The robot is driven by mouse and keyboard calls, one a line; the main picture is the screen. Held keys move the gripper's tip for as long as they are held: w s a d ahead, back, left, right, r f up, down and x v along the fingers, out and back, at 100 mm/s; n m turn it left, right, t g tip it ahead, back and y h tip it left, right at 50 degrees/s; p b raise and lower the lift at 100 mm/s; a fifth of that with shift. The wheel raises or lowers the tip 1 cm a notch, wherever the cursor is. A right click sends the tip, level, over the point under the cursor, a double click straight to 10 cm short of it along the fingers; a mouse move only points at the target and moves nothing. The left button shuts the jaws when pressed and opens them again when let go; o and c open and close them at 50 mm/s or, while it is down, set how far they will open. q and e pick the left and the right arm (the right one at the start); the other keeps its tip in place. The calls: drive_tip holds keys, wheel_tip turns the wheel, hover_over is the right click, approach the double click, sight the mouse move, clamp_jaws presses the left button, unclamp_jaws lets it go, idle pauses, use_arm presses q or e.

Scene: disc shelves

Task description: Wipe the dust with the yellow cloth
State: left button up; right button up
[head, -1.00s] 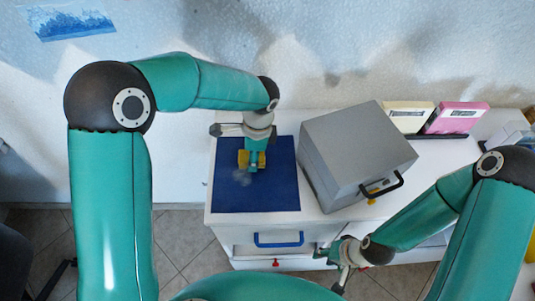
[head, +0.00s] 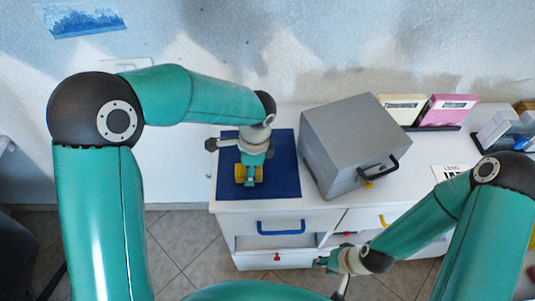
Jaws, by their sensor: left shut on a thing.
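The yellow cloth (head: 240,174) is on the dark blue mat (head: 285,180), which lies on the left part of the white cabinet top. My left gripper (head: 249,180) is shut on the cloth, over the left half of the mat. Part of the cloth is hidden by the gripper. I see no grey dust patch on the bare mat now; any dust under the cloth or gripper is hidden. My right gripper (head: 341,286) hangs in front of the cabinet, away from the mat, and its fingers are too unclear to judge.
A grey metal box (head: 345,140) with a black handle stands right of the mat. A cream box (head: 402,108) and a pink box (head: 448,109) stand behind it to the right. The cabinet front has a blue handle (head: 281,228). The mat's right side is clear.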

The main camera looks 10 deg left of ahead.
use_arm(q)
drive_tip(key=r, duration=0.2)
drive_tip(key=r+p, duration=0.1)
drive_tip(key=shift+w, duration=0.25)
wheel_tip(320, 180, up, 2)
drive_tip(key=shift+s+r+p, duration=0.1)
drive_tip(key=shift+r+p, duration=0.1)
drive_tip(key=shift+p, duration=0.7)
wheel_tip(320, 180, up, 2)
drive_tip(key=shift+p, duration=0.75)
drive_tip(key=shift+r, duration=0.2)
drive_tip(key=shift+f, duration=0.1)
